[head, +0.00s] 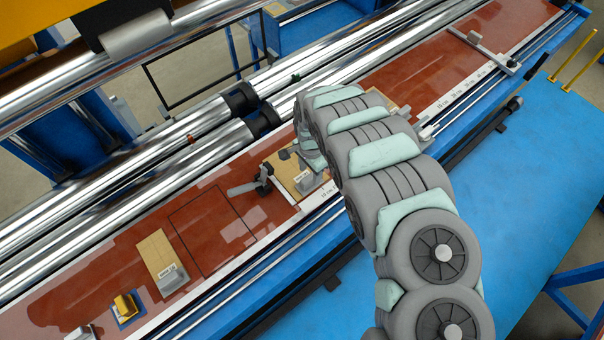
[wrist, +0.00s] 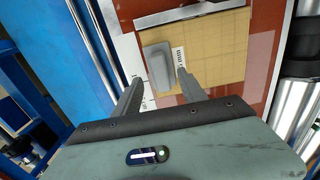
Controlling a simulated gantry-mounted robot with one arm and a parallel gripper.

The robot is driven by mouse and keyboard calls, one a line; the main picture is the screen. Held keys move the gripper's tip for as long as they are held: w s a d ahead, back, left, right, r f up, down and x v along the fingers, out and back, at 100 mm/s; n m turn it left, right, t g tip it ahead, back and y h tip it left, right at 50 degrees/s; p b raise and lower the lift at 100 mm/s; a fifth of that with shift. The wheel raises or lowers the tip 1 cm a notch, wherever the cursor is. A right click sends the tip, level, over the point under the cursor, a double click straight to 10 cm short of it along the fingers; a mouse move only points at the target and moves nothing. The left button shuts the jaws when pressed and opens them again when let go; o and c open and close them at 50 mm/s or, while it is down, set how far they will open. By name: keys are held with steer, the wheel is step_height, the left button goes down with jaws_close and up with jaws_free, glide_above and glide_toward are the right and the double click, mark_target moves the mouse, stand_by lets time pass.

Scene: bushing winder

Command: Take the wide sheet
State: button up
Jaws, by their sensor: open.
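A tan sheet (wrist: 215,45) with a grey block (wrist: 159,66) and a white label ending in "mm" lies on the red-brown surface under my gripper. In the head view, part of this sheet (head: 284,176) shows left of my arm, which hides the rest. My gripper (wrist: 159,76) is open, its two fingers on either side of the grey block's near part. I cannot tell whether they touch it. A narrower tan sheet (head: 154,249) with its own grey block and label lies further left.
A black clamp-like fitting with a grey handle (head: 246,187) stands left of the sheet. Long chrome rollers (head: 110,190) run behind the red-brown bed. A small yellow block (head: 124,306) sits at lower left. A grey crossbar (head: 482,50) spans the bed at upper right.

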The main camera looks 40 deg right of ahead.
mark_target(310, 177)
steer(key=shift+f+p, duration=0.45)
steer(key=shift+f, duration=1.85)
jaws_close()
